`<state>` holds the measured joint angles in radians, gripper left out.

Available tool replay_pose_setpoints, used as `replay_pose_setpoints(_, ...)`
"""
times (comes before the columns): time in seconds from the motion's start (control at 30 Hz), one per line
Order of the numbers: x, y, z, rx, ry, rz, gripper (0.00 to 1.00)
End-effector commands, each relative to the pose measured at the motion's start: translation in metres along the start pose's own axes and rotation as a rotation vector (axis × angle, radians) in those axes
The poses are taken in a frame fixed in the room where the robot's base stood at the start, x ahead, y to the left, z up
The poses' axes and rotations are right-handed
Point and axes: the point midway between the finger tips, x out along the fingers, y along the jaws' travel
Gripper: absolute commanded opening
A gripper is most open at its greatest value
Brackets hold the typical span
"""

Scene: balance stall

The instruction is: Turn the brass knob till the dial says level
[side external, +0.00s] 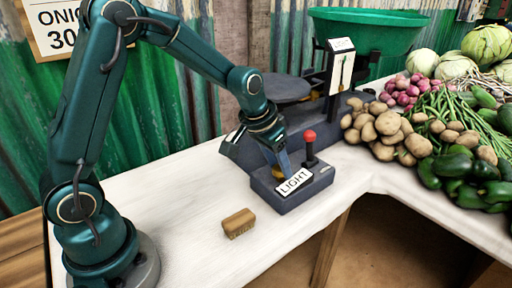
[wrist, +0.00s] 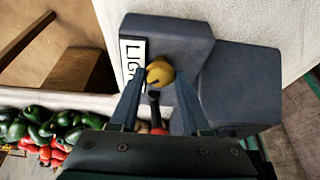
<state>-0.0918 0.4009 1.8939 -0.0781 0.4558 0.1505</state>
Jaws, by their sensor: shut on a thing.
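The brass knob (wrist: 160,70) sits on the dark grey box of the balance beside the "LIGHT" label (wrist: 132,62). The two fingers of my gripper (wrist: 160,78) are shut on it, one on each side. In the side view my gripper (side external: 279,170) reaches down to the box (side external: 312,190) and hides most of the knob. The white dial (side external: 340,68) stands upright behind, and its marks are too small to read. It does not show in the wrist view.
A red-topped lever (side external: 310,136) stands on the box close to my gripper. A brown block (side external: 239,223) lies on the white counter. Potatoes (side external: 385,128) and other vegetables are heaped at the right. The counter's front left is clear.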

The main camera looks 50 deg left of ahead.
Motion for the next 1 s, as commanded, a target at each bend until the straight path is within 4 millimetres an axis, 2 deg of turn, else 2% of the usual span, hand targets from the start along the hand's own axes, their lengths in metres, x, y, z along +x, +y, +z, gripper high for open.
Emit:
replay_pose_setpoints(0.6, -0.0001, -0.0039, -0.0004, 0.384, -0.002, 0.161, 0.0)
replay_pose_setpoints(1.0, 0.0001, -0.0041, -0.0004, 0.468, -0.002, 0.194, 0.0)
